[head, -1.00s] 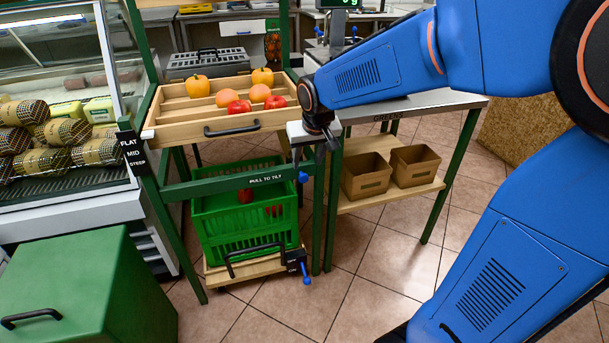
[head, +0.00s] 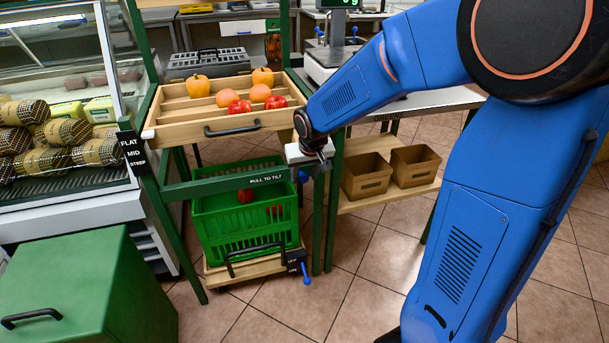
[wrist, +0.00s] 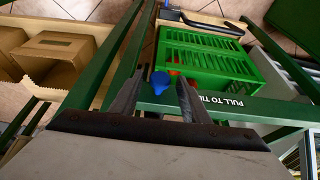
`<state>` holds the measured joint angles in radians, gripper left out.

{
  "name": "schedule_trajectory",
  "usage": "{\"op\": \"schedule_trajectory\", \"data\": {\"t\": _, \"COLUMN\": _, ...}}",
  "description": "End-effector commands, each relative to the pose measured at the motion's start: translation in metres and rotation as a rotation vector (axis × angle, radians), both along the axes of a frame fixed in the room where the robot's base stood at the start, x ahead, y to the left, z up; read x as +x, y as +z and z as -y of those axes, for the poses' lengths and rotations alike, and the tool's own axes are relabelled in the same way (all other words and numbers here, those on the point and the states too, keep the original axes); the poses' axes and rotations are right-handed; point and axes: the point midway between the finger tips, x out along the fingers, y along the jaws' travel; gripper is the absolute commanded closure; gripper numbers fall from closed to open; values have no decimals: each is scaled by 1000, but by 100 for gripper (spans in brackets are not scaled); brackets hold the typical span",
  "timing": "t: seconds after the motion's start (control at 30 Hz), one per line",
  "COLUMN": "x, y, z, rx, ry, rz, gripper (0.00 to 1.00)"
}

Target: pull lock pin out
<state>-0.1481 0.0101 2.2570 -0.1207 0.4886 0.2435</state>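The lock pin shows as a blue knob (head: 303,177) on the green crossbar, at the right end of the "PULL TO TILT" label (head: 268,180). In the wrist view the blue knob (wrist: 160,82) lies between the two fingertips, with a gap visible on both sides. My gripper (wrist: 161,88) is open, its dark fingers pointing toward the crossbar. In the head view my gripper (head: 318,166) is just above and beside the knob, partly hidden by its own pale body. How deep the knob sits between the fingers I cannot tell.
A wooden tilt tray (head: 170,130) with fruit and peppers is above the crossbar. Below stands a green crate (head: 222,228) on a wooden base with another blue-tipped lever (head: 305,273). Cardboard boxes (head: 368,178) sit on a shelf to the right; a green post (head: 333,215) stands close by.

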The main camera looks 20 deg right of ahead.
Motion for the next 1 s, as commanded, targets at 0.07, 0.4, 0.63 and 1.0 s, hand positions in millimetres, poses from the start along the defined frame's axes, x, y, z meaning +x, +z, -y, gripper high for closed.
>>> {"op": "schedule_trajectory", "data": {"t": 0.07, "x": 0, "y": 0, "z": 0, "rx": 0, "ry": 0, "rz": 0, "gripper": 78}}
{"op": "schedule_trajectory", "data": {"t": 0.4, "x": -6, "y": 1, "z": 0, "rx": 0, "ry": 0, "rz": 0, "gripper": 100}}
{"op": "schedule_trajectory", "data": {"t": 0.63, "x": -31, "y": 1, "z": 0, "rx": 0, "ry": 0, "rz": 0, "gripper": 100}}
{"op": "schedule_trajectory", "data": {"t": 1.0, "x": -35, "y": 0, "z": 0, "rx": 0, "ry": 0, "rz": -3, "gripper": 63}}
